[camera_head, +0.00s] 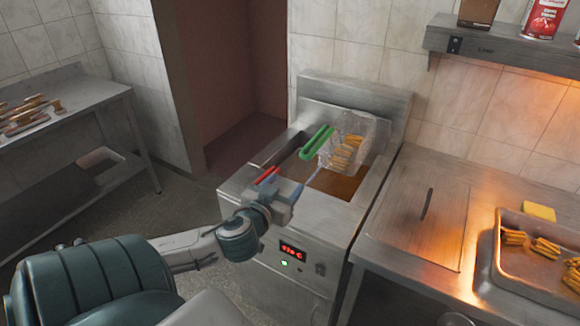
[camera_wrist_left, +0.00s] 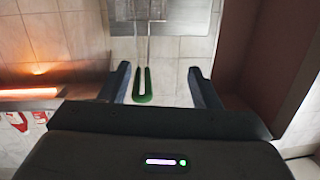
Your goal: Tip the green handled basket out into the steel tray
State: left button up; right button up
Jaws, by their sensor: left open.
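The basket with the green handle (camera_head: 317,142) hangs at the fryer's back right. Its wire mesh (camera_head: 361,129) holds golden fries and sits above the brown oil. My left gripper (camera_head: 303,182) is open and empty over the fryer's front part, nearer to me than the handle. In the left wrist view the handle's looped end (camera_wrist_left: 142,88) shows between the two spread fingers of this gripper (camera_wrist_left: 161,80), apart from both. The steel tray (camera_head: 496,253) lies on the counter at the right, with several fries in it. My right gripper is not in view.
A red handle (camera_head: 267,175) lies beside my left gripper at the fryer's left side. A yellow block (camera_head: 539,211) sits by the tray's back edge. A shelf (camera_head: 500,50) with containers hangs above the counter. The counter between fryer and tray is clear.

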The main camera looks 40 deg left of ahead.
pick_arm(q)
notch_tip(320, 180, up, 5)
jog(key=d+t+h, duration=0.1)
jog(key=d+t, duration=0.1)
jog(key=p+x, duration=0.3)
jog(key=x, duration=0.8)
jog(key=shift+d, duration=0.1)
jog(key=shift+c, duration=0.5)
jog(key=c, duration=0.4)
jog(key=shift+r, duration=0.1)
grip_shut()
notch_tip(320, 180, up, 5)
jog(key=p, duration=0.4)
